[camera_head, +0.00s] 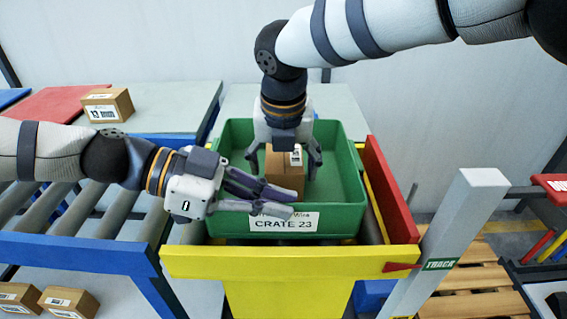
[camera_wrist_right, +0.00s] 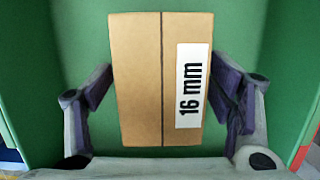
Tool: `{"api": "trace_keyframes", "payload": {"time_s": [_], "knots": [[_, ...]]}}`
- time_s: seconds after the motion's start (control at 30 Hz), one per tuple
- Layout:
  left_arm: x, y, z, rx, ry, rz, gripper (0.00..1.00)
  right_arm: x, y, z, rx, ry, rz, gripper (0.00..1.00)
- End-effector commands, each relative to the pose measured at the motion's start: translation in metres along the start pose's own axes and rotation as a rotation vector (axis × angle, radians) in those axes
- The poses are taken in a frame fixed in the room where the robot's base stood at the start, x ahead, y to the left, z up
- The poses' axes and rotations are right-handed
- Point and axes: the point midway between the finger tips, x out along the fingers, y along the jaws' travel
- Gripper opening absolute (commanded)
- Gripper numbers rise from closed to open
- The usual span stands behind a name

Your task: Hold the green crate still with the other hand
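The green crate (camera_head: 345,190), labelled CRATE 23, sits in a yellow-edged bay. My left gripper (camera_head: 294,204) is at its front wall, one finger over the inner side and one over the outer side above the label; it looks closed on the rim, though the contact is partly hidden. My right gripper (camera_head: 284,168) reaches down into the crate from above. Its fingers are open on either side of a brown box (camera_head: 284,178), with small gaps. In the right wrist view the box (camera_wrist_right: 140,80) shows a "16 mm" label, between the fingers over the green floor.
Another box (camera_head: 107,105) marked 13 mm stands at the back left. Two more boxes (camera_head: 67,302) lie at the lower left. A roller conveyor (camera_head: 82,215) runs left of the crate. A grey post (camera_head: 455,235) marked TRACK rises at the right, near a red side rail (camera_head: 388,190).

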Motion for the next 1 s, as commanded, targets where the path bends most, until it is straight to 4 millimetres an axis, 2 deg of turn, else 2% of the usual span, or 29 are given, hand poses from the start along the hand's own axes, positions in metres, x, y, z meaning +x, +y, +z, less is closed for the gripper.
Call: {"api": "trace_keyframes", "payload": {"time_s": [0.3, 0.37, 0.6, 0.7, 0.83, 1.0], "knots": [[0.0, 0.0, -0.001, 0.001, 0.002, 0.0, 0.0, -0.003, 0.0, -0.001, 0.0, 0.003, -0.001, 0.78], [0.0, 0.0, -0.001, 0.001, 0.002, 0.0, 0.0, -0.013, 0.0, 0.0, 0.001, 0.0, 0.0, 0.78], [0.0, 0.0, -0.001, 0.001, 0.002, 0.0, 0.0, -0.078, 0.0, 0.001, 0.001, -0.003, 0.001, 0.78], [0.0, 0.0, -0.001, 0.001, 0.002, 0.0, 0.0, -0.099, 0.0, 0.0, 0.0, -0.001, 0.0, 0.78], [0.0, 0.0, -0.001, 0.001, 0.002, 0.0, 0.0, -0.116, 0.0, 0.0, 0.001, 0.0, 0.001, 0.78], [0.0, 0.0, -0.001, 0.001, 0.002, 0.0, 0.0, -0.12, 0.0, 0.0, 0.0, 0.002, 0.0, 0.78]]}}
